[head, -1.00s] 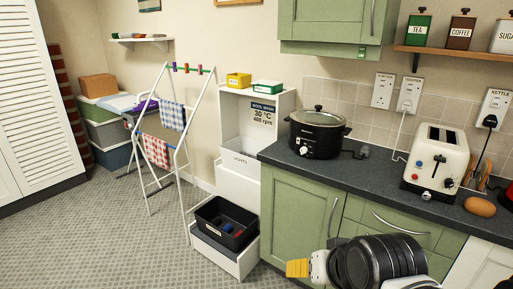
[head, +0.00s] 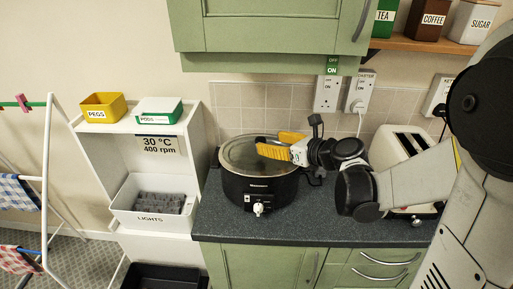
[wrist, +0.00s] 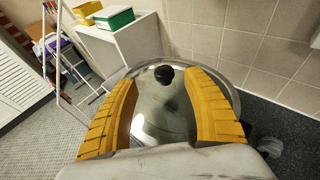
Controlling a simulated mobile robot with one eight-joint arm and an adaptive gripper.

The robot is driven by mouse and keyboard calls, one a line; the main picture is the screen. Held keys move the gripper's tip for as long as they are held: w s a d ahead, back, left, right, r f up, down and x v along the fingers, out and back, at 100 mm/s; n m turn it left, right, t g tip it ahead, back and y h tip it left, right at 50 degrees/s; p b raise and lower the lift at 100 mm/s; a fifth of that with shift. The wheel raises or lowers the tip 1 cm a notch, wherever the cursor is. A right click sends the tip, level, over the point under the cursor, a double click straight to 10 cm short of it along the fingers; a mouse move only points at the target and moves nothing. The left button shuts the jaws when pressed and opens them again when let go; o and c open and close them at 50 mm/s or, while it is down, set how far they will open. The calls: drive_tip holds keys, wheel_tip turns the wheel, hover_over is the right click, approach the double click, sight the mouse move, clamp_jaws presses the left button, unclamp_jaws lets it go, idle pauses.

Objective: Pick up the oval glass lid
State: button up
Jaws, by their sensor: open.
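The oval glass lid (head: 238,154) lies on the black slow cooker (head: 262,188) on the dark worktop. In the wrist view the lid (wrist: 160,112) is clear glass with a pale metal rim and a round black knob (wrist: 164,74). My gripper (head: 270,143) reaches in from the right over the lid, its yellow fingers spread apart and empty. In the wrist view the knob lies between the lines of the two fingertips, at or just beyond them. I cannot tell the height gap. In the head view the knob is not made out, and the fingers cover part of the lid.
The toaster (head: 398,150) stands close behind my arm on the right. Tiled wall and sockets (head: 328,93) are just behind the cooker. A white shelf unit (head: 190,150) with yellow (head: 104,107) and green (head: 158,110) boxes stands left. Free worktop (head: 280,226) lies in front.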

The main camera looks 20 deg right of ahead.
sight(262, 140)
drive_tip(key=x, duration=0.2)
drive_tip(key=b+x, duration=0.1)
drive_tip(key=x, duration=0.3)
drive_tip(key=shift+w+d+f+b, duration=0.2)
drive_tip(key=shift+w+d+b, duration=0.05)
drive_tip(key=shift+b, duration=0.15)
drive_tip(key=shift+r, duration=0.1)
clamp_jaws()
